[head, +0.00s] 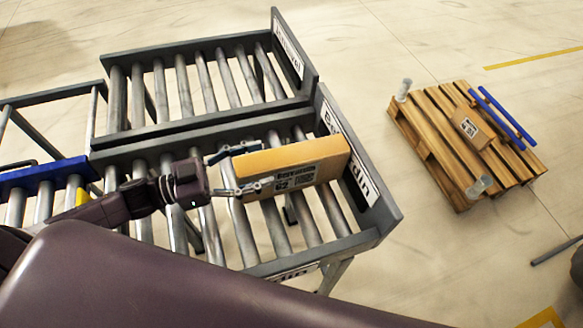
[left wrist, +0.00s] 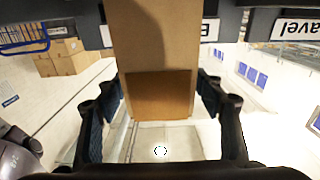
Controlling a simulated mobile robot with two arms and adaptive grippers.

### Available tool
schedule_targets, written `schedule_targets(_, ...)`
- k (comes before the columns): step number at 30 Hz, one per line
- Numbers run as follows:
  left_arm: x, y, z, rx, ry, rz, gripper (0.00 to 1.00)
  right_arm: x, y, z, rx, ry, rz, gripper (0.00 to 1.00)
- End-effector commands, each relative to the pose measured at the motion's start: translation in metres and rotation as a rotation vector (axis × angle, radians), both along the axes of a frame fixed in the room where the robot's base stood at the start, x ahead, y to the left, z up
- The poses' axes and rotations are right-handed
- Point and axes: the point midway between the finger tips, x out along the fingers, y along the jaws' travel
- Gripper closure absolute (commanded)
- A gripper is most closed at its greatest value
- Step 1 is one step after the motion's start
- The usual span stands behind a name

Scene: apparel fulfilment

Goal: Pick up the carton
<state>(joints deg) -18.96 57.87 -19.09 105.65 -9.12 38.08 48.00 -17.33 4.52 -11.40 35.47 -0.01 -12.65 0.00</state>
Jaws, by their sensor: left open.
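The carton (head: 291,164) is a long orange-brown box with a printed label on its side. It lies on the roller conveyor (head: 238,222), close to the end plate at the right. My left gripper (head: 240,170) is open at the carton's near left end, with one finger on each side of it. In the left wrist view the carton (left wrist: 155,50) stands between the two spread fingers (left wrist: 160,100). A gap shows on each side between fingers and carton. My right gripper is not in view.
A wooden pallet (head: 425,125) on the floor at the right holds a small box (head: 472,128) and blue bars (head: 503,118). A second roller section (head: 200,75) lies behind. Raised end plates (head: 355,165) border the conveyor at the right. Open floor lies between conveyor and pallet.

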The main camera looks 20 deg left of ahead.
Motion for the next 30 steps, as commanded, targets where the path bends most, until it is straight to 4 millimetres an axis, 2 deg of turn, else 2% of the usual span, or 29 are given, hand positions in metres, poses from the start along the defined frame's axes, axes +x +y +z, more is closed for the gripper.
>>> schedule_targets(14,0.029,-0.042,-0.003,-0.002,-0.001,0.0,0.38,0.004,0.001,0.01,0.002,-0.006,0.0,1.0)
schedule_targets(23,0.032,-0.046,-0.005,0.0,0.001,0.0,0.38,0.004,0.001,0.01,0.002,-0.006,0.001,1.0)
schedule_targets(30,0.032,-0.046,-0.004,0.0,0.001,0.0,0.62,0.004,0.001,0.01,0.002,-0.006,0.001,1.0)
